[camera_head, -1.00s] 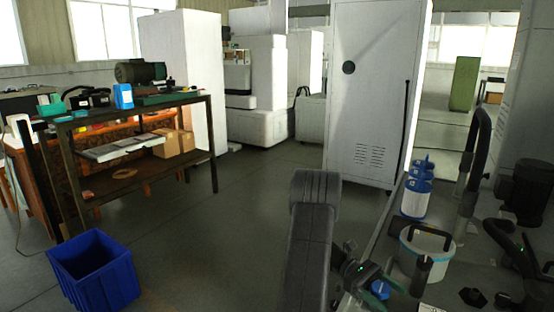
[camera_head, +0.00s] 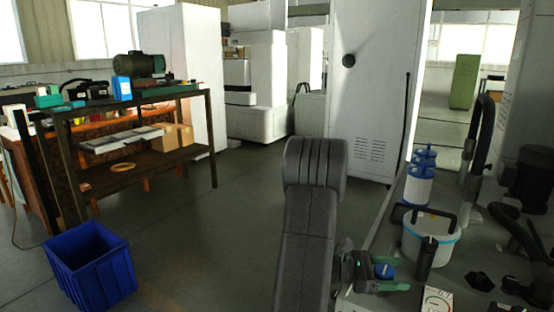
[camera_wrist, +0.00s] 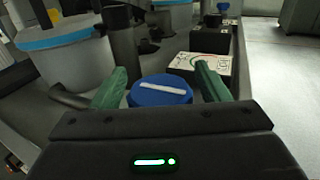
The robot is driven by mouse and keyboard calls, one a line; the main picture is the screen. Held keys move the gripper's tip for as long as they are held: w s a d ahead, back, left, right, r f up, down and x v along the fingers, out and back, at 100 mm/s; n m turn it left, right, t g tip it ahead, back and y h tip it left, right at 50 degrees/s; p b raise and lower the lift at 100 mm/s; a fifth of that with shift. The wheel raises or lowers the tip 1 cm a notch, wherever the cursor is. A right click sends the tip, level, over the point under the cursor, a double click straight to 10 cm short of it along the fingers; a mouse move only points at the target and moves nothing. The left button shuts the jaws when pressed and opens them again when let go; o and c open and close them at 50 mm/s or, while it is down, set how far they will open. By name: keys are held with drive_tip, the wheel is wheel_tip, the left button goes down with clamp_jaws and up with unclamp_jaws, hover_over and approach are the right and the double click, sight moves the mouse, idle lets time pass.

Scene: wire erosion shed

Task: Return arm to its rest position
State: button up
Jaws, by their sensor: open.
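My gripper (camera_head: 397,273) is at the lower right of the head view, over the grey worktop, its two green fingers spread apart. In the wrist view my gripper (camera_wrist: 162,80) shows a finger on each side with a clear gap. A round blue cap with a white bar (camera_wrist: 160,90) appears between the fingers there. The blue cap also shows in the head view (camera_head: 383,271), partly covered by the fingers. No contact with it is visible, and I cannot tell the distance. My dark grey arm rises in the centre foreground, bent at its elbow.
A white pail with a blue rim (camera_head: 428,245), blue-topped bottles (camera_head: 418,185), a dark cylinder (camera_head: 426,260) and a white card (camera_head: 437,302) crowd near my gripper. A blue bin (camera_head: 92,268) and a bench (camera_head: 160,160) stand left. Floor between is clear.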

drive_tip(key=shift+w+n+t+b, duration=0.15)
drive_tip(key=shift+n+t+b, duration=0.1)
drive_tip(key=shift+n+t, duration=0.8)
drive_tip(key=shift+w+n+t+b, duration=0.15)
drive_tip(key=shift+n+t, duration=0.4)
drive_tip(key=shift+t, duration=0.9)
drive_tip(key=shift+w+a+n+t+y, duration=0.15)
drive_tip(key=shift+n+t+y, duration=0.25)
drive_tip(key=shift+n+t, duration=0.65)
drive_tip(key=shift+w+d+n+t+y, duration=0.1)
drive_tip(key=shift+n+t+y, duration=0.45)
drive_tip(key=shift+t, duration=0.9)
drive_tip(key=shift+w+a+n+t+y+p, duration=0.1)
drive_tip(key=shift+n+t+y+p, duration=0.2)
drive_tip(key=shift+n+t, duration=0.35)
